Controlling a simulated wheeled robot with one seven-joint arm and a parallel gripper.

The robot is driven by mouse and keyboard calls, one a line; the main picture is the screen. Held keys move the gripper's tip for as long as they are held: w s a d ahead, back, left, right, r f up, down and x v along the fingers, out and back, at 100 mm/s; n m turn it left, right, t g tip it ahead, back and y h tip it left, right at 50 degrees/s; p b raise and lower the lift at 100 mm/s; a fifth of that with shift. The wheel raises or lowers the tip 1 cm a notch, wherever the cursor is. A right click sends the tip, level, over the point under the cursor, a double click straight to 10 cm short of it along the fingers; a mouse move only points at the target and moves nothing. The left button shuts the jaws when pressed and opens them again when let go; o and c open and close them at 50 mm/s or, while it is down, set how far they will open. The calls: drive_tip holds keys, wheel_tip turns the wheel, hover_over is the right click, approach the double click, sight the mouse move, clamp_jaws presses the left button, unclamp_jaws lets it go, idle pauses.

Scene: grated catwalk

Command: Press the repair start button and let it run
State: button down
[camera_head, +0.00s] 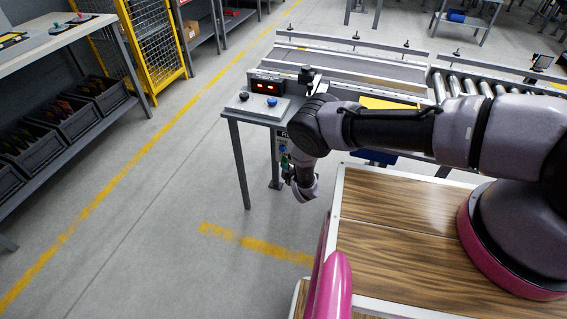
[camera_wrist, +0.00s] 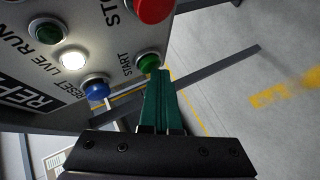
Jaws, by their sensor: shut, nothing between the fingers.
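In the wrist view a grey control panel (camera_wrist: 110,45) fills the upper left. Its green START button (camera_wrist: 147,61) sits near the right edge. A red STOP button (camera_wrist: 153,8) is above it and a blue RESET button (camera_wrist: 96,88) is to its lower left. My gripper (camera_wrist: 157,72) is shut and empty, its green fingers pointing at START. The fingertips overlap START's lower edge in the picture; I cannot tell whether they touch it. In the head view my gripper (camera_head: 286,163) hangs by the table's front, and START is not discernible.
The LIVE lamp (camera_wrist: 74,59) glows white; the RUN lamp (camera_wrist: 47,31) looks dark green and unlit. In the head view a small table (camera_head: 236,112) bears a box with a red display (camera_head: 267,86), beside a conveyor (camera_head: 350,66). Open floor lies to the left.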

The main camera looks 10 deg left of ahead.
drive_tip(key=shift+s, duration=0.85)
drive_tip(key=s, duration=0.5)
drive_tip(key=shift+a, duration=0.25)
idle(0.5)
